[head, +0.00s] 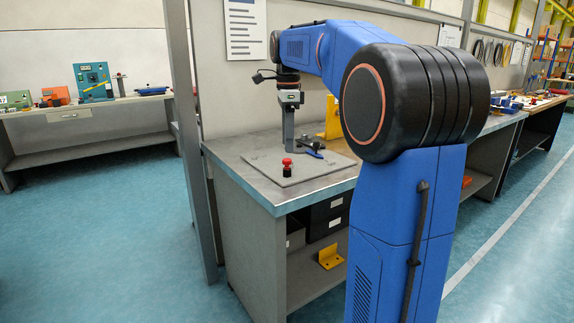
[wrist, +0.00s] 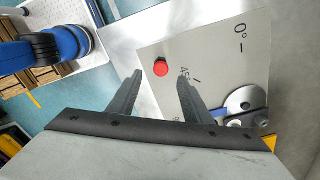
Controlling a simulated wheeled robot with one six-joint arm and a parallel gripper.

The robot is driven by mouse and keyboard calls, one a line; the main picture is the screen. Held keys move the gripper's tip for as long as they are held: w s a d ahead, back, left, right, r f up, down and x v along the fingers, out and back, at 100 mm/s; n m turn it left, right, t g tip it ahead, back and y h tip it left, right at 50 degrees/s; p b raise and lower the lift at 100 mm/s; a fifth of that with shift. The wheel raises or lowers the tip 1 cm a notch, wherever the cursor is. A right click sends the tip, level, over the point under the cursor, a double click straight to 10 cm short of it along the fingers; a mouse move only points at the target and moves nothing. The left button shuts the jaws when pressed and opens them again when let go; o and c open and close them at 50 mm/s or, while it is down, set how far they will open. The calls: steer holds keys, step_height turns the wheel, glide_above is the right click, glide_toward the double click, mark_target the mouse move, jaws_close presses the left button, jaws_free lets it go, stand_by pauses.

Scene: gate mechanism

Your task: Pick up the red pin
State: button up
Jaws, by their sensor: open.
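The red pin (head: 287,168) stands upright on a grey plate on the workbench in the head view. It has a round red head and a dark lower part. In the wrist view the red pin (wrist: 161,68) shows as a red round head from above, beyond the fingertips and between their directions. My gripper (wrist: 160,82) is open and empty, its two dark fingers apart. In the head view my gripper (head: 289,100) hangs above the bench, higher than the pin and behind it. The grey plate (wrist: 210,55) carries printed angle marks.
A blue-handled lever with a round metal hub (wrist: 240,102) sits on the plate, close to the right finger in the wrist view. A yellow bracket (head: 333,118) stands behind on the bench (head: 235,160). A panel (head: 222,90) rises behind the bench. The plate around the pin is clear.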

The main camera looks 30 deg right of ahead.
mark_target(288, 159)
steer(key=shift+w+f, duration=0.1)
steer(key=shift+f, duration=2.7)
steer(key=shift+c, duration=0.3)
jaws_close()
